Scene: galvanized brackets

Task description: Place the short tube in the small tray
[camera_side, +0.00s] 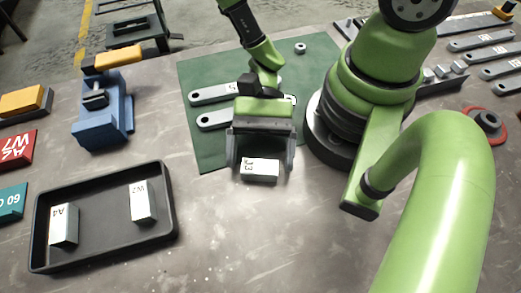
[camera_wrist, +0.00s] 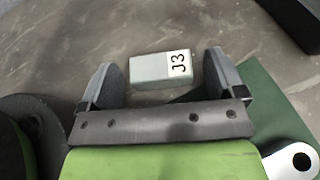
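A short, pale grey rectangular piece marked J3 (camera_side: 259,171) lies on the grey table just off the green mat's front edge. It also shows in the wrist view (camera_wrist: 150,71). I cannot tell whether it is hollow. My gripper (camera_side: 261,166) is open, its fingers on either side of the J3 piece. The wrist view shows gaps between each finger and the piece, with the gripper (camera_wrist: 161,62) not touching it. A black tray (camera_side: 100,222) sits at the lower left in the side view, holding two similar pieces, A4 (camera_side: 63,226) and W2 (camera_side: 143,202).
The green mat (camera_side: 213,150) carries flat slotted bars (camera_side: 212,119) and a small ring (camera_side: 300,48). A blue vise (camera_side: 98,122) stands behind the tray. Red (camera_side: 17,148) and teal (camera_side: 10,203) blocks lie at the left edge. Table between tray and gripper is clear.

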